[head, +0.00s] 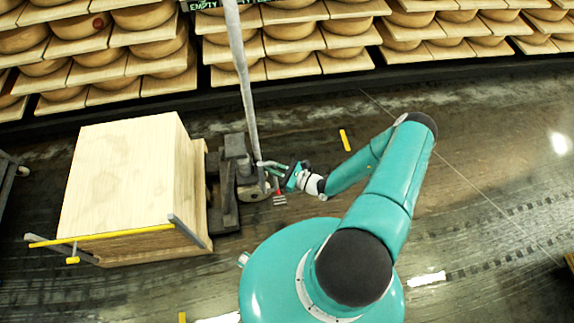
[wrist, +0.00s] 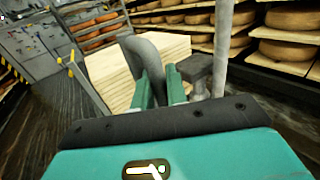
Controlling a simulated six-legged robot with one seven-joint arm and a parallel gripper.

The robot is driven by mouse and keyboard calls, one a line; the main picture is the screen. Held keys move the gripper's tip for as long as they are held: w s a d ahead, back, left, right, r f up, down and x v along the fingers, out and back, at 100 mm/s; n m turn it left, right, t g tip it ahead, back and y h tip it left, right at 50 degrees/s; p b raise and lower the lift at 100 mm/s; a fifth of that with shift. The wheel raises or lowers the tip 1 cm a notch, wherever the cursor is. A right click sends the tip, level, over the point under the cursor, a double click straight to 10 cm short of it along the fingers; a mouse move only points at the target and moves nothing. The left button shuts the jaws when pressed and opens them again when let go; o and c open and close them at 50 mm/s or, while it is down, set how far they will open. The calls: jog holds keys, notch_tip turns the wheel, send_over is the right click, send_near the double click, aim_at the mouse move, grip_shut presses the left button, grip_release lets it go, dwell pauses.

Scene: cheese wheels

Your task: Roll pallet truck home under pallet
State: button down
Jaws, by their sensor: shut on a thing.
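The pallet truck (head: 229,205), dark grey, stands against the right side of the wooden load; its forks are hidden. The pallet (head: 150,250) is low and pale, under a big block of light boards (head: 125,170). The stacked boards (wrist: 108,82) also show in the wrist view. My gripper (head: 268,167) is at the truck's right end. In the wrist view its teal fingers (wrist: 160,92) are shut on a grey curved handle bar (wrist: 147,55). A tall grey pole (head: 245,85) rises beside it; I cannot tell whether it belongs to the truck.
Shelves of cheese wheels (head: 290,45) line the back. A yellow bar (head: 100,236) and grey posts stand at the load's near side. Yellow marks (head: 345,140) lie on the dark floor.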

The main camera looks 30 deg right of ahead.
jog(key=shift+s+a+f, duration=0.1)
jog(key=shift+s+a, duration=0.05)
jog(key=shift+a, duration=0.35)
jog(key=shift+s+a+f, duration=0.1)
jog(key=shift+a, duration=0.4)
jog(key=c, duration=1.8)
grip_release()
jog(key=shift+w+r, duration=0.1)
jog(key=shift+w+d, duration=0.15)
jog(key=v, duration=1.3)
jog(key=shift+s+d+r, duration=0.1)
jog(key=shift+s+d, duration=0.15)
jog(key=shift+d, duration=0.1)
